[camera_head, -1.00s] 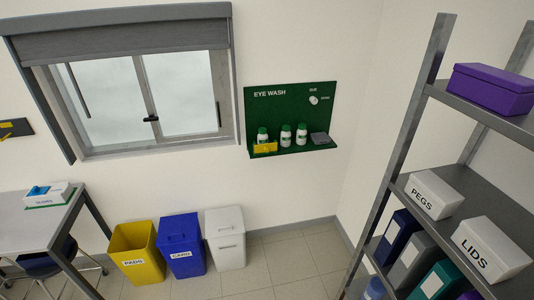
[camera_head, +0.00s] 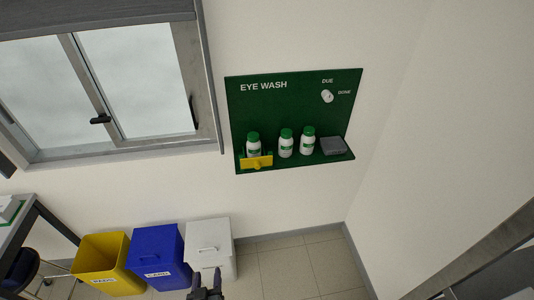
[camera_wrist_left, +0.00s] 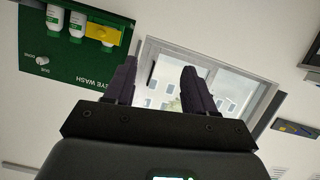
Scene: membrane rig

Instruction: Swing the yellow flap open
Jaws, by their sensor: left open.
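The yellow flap (camera_head: 256,162) is a small yellow plate with a knob at the front left of the green eye wash station's shelf (camera_head: 300,162). It stands in front of the leftmost white bottle (camera_head: 253,146) and hides its lower part. My left gripper (camera_head: 207,279) is at the bottom edge of the head view, well below the flap and apart from it. In the left wrist view, the picture is upside down; the yellow flap (camera_wrist_left: 103,32) is at upper left, and my left gripper (camera_wrist_left: 159,68) is open and empty. My right gripper is not in view.
The station also holds two more bottles, a grey box (camera_head: 334,145) and a white DUE/DONE knob (camera_head: 327,96). A window (camera_head: 100,100) is to its left. Yellow (camera_head: 103,262), blue (camera_head: 158,262) and white (camera_head: 212,250) bins stand below. A grey shelf frame (camera_head: 480,255) is at lower right.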

